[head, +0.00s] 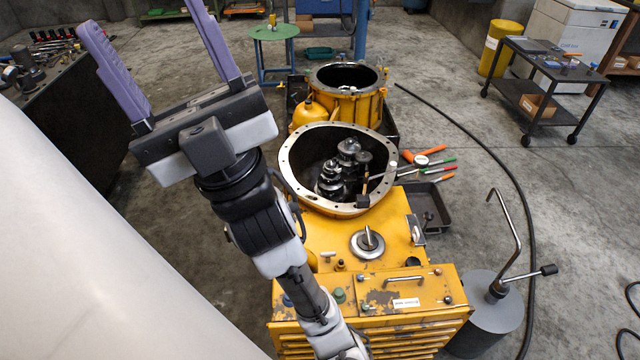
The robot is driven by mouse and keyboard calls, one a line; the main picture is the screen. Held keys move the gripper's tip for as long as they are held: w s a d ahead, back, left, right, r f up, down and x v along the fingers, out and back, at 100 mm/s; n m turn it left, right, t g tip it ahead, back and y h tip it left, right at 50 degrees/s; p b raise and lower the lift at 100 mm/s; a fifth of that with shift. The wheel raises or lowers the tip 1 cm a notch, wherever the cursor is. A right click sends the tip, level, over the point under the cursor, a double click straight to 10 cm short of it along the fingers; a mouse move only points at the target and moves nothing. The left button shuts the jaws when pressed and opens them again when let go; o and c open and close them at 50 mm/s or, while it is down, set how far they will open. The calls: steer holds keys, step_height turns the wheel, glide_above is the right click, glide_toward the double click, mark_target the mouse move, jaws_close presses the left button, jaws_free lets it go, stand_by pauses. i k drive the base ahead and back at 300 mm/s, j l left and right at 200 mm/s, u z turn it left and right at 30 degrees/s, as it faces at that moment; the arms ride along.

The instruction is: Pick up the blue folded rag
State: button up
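I cannot make out a blue folded rag in the head view. My gripper (145,18) is in the upper left, raised on my arm, with its two purple fingers spread wide apart. Nothing is between the fingers, and bare concrete floor shows behind them. A small blue item (287,300) sits at the left of the yellow tool chest's top, partly beside my arm; it looks like a cap or knob rather than cloth.
The yellow tool chest (440,290) and open yellow gear housing (290,165) stand at centre. A dark workbench (75,110) with tools is at left. A dark cart (525,95), grey cylinder stand (485,325) and black hose (520,185) are right. Open floor lies between.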

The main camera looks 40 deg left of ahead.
mark_target(554, 65)
steer(key=i+l+z, duration=0.2)
steer(key=l, duration=0.2)
steer(key=i+l+z, duration=0.15)
steer(key=l, duration=0.2)
steer(key=i+l+z, duration=0.45)
steer(key=i, duration=0.25)
steer(key=i+l+z, duration=0.25)
steer(key=i+l, duration=0.15)
steer(key=i, duration=0.15)
steer(key=i+l+u, duration=0.25)
steer(key=i, duration=0.95)
steer(key=i+u, duration=0.45)
steer(key=i, duration=0.75)
steer(key=i+u, duration=0.35)
steer(key=i, duration=0.15)
steer(key=i+l+u, duration=0.15)
steer(key=i+u, duration=0.2)
steer(key=i, duration=0.2)
steer(key=i+u, duration=0.4)
steer(key=i, duration=0.8)
